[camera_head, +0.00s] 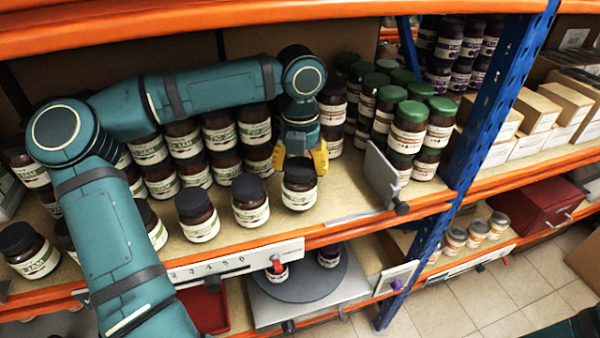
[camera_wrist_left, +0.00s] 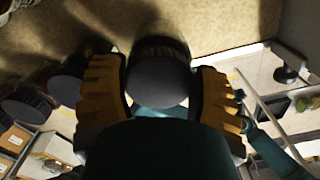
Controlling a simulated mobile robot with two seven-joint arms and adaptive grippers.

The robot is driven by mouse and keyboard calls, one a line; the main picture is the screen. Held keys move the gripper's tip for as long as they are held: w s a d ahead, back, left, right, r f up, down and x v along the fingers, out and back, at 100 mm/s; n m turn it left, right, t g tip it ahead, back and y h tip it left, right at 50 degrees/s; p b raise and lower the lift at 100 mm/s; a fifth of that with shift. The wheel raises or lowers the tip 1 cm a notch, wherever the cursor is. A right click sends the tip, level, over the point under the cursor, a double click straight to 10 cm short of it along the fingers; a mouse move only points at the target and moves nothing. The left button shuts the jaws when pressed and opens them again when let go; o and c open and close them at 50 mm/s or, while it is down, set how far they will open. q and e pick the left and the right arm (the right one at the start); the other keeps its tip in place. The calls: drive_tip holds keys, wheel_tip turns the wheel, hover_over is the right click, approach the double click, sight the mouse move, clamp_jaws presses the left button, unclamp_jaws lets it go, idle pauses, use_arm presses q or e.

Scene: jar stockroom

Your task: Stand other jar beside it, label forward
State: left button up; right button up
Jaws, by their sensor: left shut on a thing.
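My left gripper (camera_head: 300,162) has its yellow fingers closed around the black lid of a jar (camera_head: 299,194). In the left wrist view the round black lid (camera_wrist_left: 158,80) sits between the two fingers. The jar is upright at the front of the shelf, and its cream label faces forward. To its left stand a second black-lidded jar (camera_head: 250,208) and a third (camera_head: 198,224), both upright with labels forward and apart from each other. I cannot tell whether the held jar touches the shelf. My right gripper is not in view.
Rows of black-lidded jars (camera_head: 222,132) stand behind, with green-lidded jars (camera_head: 407,138) to the right. A grey divider (camera_head: 381,175) stands right of the held jar. Below, a grey turntable (camera_head: 300,288) holds jars. A blue post (camera_head: 492,105) bounds the bay.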

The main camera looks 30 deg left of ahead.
use_arm(q)
wheel_tip(320, 180, down, 2)
drive_tip(key=o, duration=1.3)
wheel_tip(320, 180, up, 8)
drive_tip(key=shift+f+p, duration=0.2)
drive_tip(key=shift+p, duration=0.55)
